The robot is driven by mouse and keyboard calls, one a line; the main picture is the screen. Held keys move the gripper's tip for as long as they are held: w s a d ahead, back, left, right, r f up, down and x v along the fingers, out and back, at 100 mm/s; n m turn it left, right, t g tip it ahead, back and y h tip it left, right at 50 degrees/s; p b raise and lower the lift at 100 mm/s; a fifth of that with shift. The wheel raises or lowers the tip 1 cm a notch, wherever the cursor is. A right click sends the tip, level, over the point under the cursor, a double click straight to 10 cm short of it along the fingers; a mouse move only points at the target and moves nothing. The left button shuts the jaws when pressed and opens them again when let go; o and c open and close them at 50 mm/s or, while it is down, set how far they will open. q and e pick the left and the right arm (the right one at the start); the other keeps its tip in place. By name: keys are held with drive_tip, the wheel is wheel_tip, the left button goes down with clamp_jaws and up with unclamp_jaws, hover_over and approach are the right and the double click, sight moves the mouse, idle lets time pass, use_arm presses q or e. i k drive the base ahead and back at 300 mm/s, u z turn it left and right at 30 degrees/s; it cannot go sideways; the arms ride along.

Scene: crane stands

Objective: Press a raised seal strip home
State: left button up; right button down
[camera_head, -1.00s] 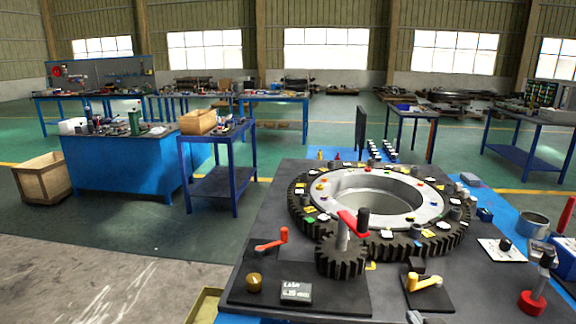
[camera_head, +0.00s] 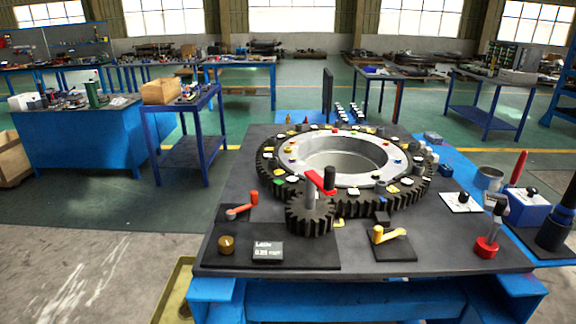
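A large toothed slewing ring (camera_head: 262,176) lies flat on the dark-topped workbench (camera_head: 240,150). Its pale inner ring (camera_head: 293,155) carries many small coloured pieces and surrounds an open centre. A small pinion gear (camera_head: 310,216) with a red-handled crank (camera_head: 319,182) stands at the ring's near edge. I cannot make out which part is the raised seal strip; it is too small to tell. Neither of my grippers is in view.
An orange-handled lever (camera_head: 243,207), a brass knob (camera_head: 226,245) and a small display (camera_head: 268,251) sit at the bench's front left. A yellow-handled lever (camera_head: 391,235) and a red-based tool (camera_head: 487,247) stand at the front right.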

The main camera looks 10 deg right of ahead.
sight(404, 174)
drive_tip(key=u, duration=0.25)
drive_tip(key=k, duration=0.35)
drive_tip(key=z, duration=1.3)
drive_tip(key=i, duration=1.15)
drive_tip(key=u, duration=1)
drive_tip(key=k, duration=0.3)
drive_tip(key=u, duration=0.25)
